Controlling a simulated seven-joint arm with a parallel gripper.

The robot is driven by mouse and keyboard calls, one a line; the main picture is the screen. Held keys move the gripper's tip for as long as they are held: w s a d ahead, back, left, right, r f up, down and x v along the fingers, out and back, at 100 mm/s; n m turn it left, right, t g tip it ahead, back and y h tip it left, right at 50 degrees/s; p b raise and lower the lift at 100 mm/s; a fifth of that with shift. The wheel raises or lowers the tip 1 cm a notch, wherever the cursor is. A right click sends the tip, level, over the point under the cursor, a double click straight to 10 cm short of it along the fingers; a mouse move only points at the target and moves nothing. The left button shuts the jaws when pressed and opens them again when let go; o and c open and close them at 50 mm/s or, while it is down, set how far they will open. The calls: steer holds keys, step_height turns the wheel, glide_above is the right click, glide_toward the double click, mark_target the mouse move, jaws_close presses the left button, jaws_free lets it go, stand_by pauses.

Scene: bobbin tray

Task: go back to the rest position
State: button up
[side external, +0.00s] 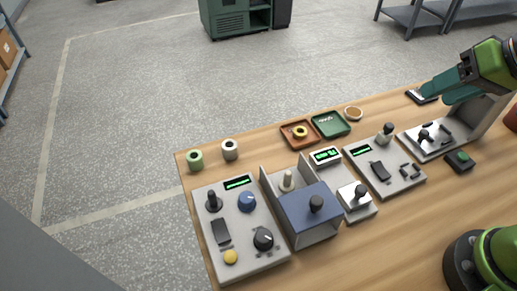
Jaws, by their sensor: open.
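My gripper (436,95) is at the upper right of the side external view, with teal fingers apart and nothing seen between them. It is over the far right part of the wooden table, near a small dark flat object (421,98). A green bobbin (195,160) and a pale bobbin (230,150) stand upright at the far left corner.
Several grey control panels with knobs and levers stand along the table (410,240), including a left panel (265,265) and a blue box (305,218). A grey panel with a lever (434,139) is below my gripper. Bare wood lies in front.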

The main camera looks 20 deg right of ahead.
steer(key=shift+s+d+f+t, duration=0.2)
steer(key=shift+s+f, duration=0.15)
steer(key=shift+s, duration=0.3)
steer(key=shift+s+d+f+t, duration=0.1)
steer(key=shift+s+f+t, duration=0.15)
steer(key=shift+s, duration=0.35)
